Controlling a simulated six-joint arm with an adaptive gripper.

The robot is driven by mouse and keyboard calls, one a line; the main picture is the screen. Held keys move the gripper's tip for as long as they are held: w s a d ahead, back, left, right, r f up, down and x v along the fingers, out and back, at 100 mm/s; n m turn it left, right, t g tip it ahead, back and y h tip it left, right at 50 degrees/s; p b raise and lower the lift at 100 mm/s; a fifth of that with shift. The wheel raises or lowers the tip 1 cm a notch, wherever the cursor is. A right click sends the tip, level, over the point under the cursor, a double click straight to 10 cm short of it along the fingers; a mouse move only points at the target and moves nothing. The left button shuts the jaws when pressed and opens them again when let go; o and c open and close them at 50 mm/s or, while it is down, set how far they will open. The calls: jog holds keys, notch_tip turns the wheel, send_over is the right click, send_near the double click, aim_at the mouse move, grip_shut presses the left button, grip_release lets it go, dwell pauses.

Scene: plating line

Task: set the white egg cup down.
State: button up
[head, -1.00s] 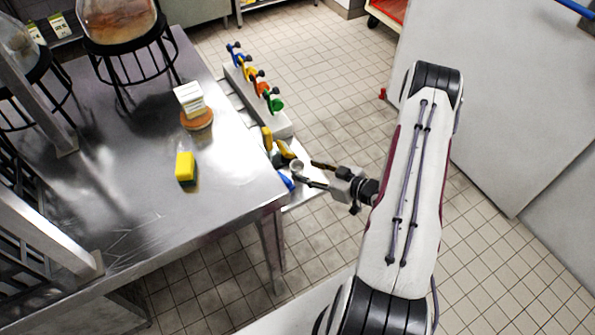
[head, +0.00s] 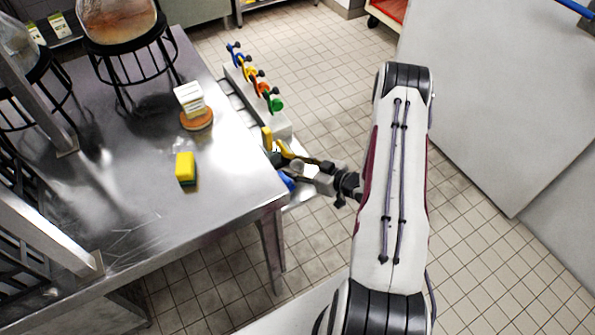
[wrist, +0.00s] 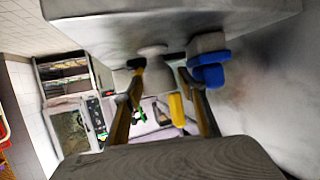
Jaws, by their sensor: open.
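The white egg cup (wrist: 152,52) shows in the wrist view against a pale, flat surface (wrist: 90,30). It stands between the two fingertips of my gripper (wrist: 161,70), with a gap visible on the right. I cannot tell whether the left finger touches it. My gripper is open. In the head view my gripper (head: 290,165) reaches over the low shelf beside the steel table's right edge. There the egg cup is mostly hidden among the fingers, and I cannot make it out clearly.
A blue item (wrist: 210,72) sits close by the right finger. The steel table (head: 140,225) holds a yellow sponge (head: 185,167) and a white stack (head: 190,98) on a round brown base. Coloured-handled items stand in a rack (head: 262,92) behind. Open floor lies right of the table.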

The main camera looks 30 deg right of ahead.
jog(key=shift+c, duration=0.4)
jog(key=c, duration=0.9)
jog(key=shift+r, duration=0.2)
notch_tip(320, 180, up, 10)
jog(key=shift+f, duration=0.15)
dwell(0.6)
